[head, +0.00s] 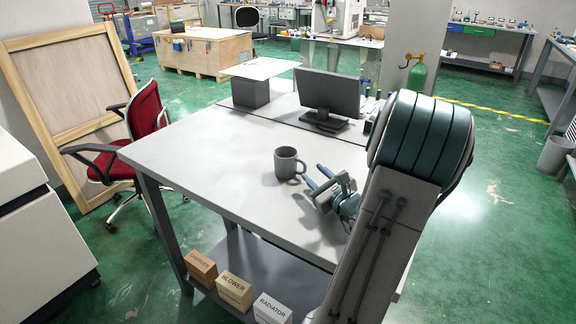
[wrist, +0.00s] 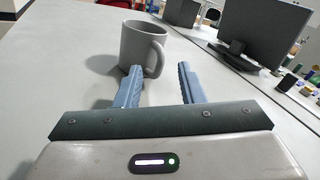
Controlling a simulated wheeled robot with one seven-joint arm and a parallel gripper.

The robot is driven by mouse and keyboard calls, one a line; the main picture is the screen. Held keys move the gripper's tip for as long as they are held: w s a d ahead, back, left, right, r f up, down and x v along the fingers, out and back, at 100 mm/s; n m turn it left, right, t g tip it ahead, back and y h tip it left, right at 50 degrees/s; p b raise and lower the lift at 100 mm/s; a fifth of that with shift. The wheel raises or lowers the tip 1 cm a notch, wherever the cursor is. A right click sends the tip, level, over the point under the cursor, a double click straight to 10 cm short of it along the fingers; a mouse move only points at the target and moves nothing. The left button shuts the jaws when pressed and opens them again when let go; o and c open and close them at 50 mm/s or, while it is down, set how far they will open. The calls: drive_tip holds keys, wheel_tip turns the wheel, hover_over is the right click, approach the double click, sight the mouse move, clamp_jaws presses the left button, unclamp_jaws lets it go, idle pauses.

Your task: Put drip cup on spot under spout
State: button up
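A grey cup (head: 288,163) with a handle stands upright on the grey table (head: 190,150); it is the only cup in view. Its handle points right, toward my gripper (head: 316,183). The cup also shows in the wrist view (wrist: 143,46), just ahead of my fingers. My gripper (wrist: 158,86) is open and empty, with its two blue fingers apart. The left finger appears close to the handle; I cannot tell whether they touch. No spout or marked spot can be made out in either view.
A monitor (head: 328,97) and a dark box (head: 250,92) stand at the table's back. Boxes labelled BLOWER (head: 234,290) and RADIATOR (head: 271,309) sit on the lower shelf. A red chair (head: 146,125) is at the left. The table left of the cup is clear.

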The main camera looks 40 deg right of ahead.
sight(305, 164)
drive_tip(key=x, duration=0.4)
clamp_jaws()
drive_tip(key=shift+r, duration=0.15)
